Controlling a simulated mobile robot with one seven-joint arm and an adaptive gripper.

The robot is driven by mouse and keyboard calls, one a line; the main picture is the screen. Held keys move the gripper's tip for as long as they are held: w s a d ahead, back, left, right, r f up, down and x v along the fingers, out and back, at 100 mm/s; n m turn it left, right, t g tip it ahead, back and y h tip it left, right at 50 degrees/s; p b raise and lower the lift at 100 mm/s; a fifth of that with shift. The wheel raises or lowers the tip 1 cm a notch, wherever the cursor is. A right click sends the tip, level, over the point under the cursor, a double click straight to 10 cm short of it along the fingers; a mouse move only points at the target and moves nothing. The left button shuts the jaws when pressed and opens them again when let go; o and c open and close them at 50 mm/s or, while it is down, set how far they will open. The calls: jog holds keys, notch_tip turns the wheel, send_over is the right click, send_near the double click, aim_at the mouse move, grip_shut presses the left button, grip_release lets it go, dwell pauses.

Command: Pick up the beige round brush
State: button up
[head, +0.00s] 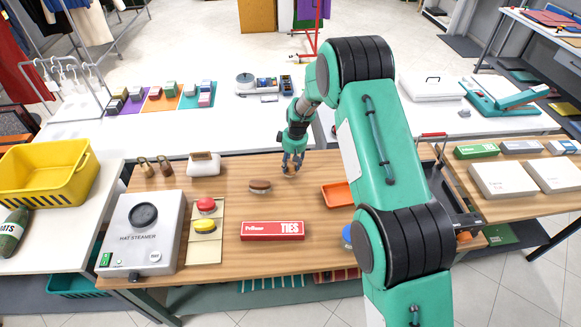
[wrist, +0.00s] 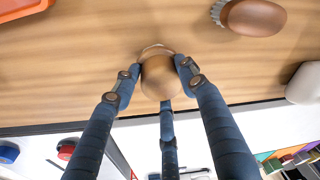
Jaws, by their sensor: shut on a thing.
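My gripper (head: 292,163) is over the far part of the wooden table, pointing down. In the wrist view its dark blue fingers (wrist: 160,80) close around the round brush (wrist: 158,76), which has a smooth tan-brown knob and a paler rim at its far side. In the head view only a small part of the round brush (head: 289,174) shows under the fingertips. It is at or just above the tabletop; I cannot tell which. Its bristles are hidden.
A brown oval brush (head: 260,186) lies to the left, with bristles visible in the wrist view (wrist: 256,17). An orange tray (head: 337,195) is to the right, a red TIES box (head: 272,231) nearer, a white rounded item (head: 204,164) farther left. The wood between them is clear.

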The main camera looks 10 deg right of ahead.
jog(key=s+d+r, duration=0.2)
jog(key=s, duration=1.4)
jog(key=shift+r, duration=0.35)
jog(key=shift+w+d, duration=0.1)
jog(key=shift+d, duration=0.05)
